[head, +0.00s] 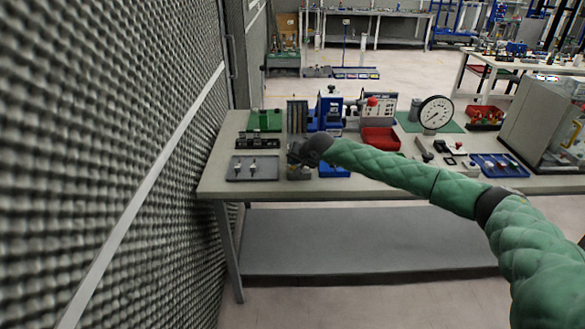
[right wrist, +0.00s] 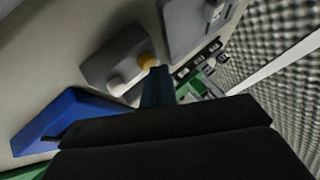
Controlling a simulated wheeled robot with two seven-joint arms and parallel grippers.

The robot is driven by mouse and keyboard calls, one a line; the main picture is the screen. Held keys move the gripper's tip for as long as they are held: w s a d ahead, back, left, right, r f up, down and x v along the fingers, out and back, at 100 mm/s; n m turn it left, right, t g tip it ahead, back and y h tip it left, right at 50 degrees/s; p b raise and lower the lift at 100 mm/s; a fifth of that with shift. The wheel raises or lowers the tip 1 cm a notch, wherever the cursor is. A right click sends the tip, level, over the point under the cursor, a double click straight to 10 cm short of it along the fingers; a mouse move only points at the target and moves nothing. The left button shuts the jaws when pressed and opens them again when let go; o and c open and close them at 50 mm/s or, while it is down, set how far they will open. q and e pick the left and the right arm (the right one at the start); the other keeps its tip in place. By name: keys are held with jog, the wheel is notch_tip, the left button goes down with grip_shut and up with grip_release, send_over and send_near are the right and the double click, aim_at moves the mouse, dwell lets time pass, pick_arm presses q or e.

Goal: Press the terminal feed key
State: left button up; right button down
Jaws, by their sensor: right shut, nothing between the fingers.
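A small grey box (right wrist: 112,52) on the bench carries a yellow button (right wrist: 147,60) and a whitish round knob (right wrist: 117,86). I cannot read any label, so I cannot tell which one is the feed key. My right gripper (right wrist: 157,72) is shut and empty, its dark fingertips at the yellow button in the right wrist view. I cannot tell whether they touch it or stop just short. In the head view my right gripper (head: 294,154) is over the grey box (head: 299,173) and hides most of it. My left gripper is out of view.
Behind stand blue devices, a red bin (head: 381,138) and a dial gauge (head: 436,113). A foam wall (head: 100,150) rises at the left.

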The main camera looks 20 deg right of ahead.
jog(key=shift+f+b, duration=0.4)
dwell(0.5)
jog(key=shift+r, duration=0.95)
jog(key=shift+r, duration=0.1)
notch_tip(320, 180, up, 5)
jog(key=shift+f, duration=0.1)
dwell(0.6)
dwell(0.5)
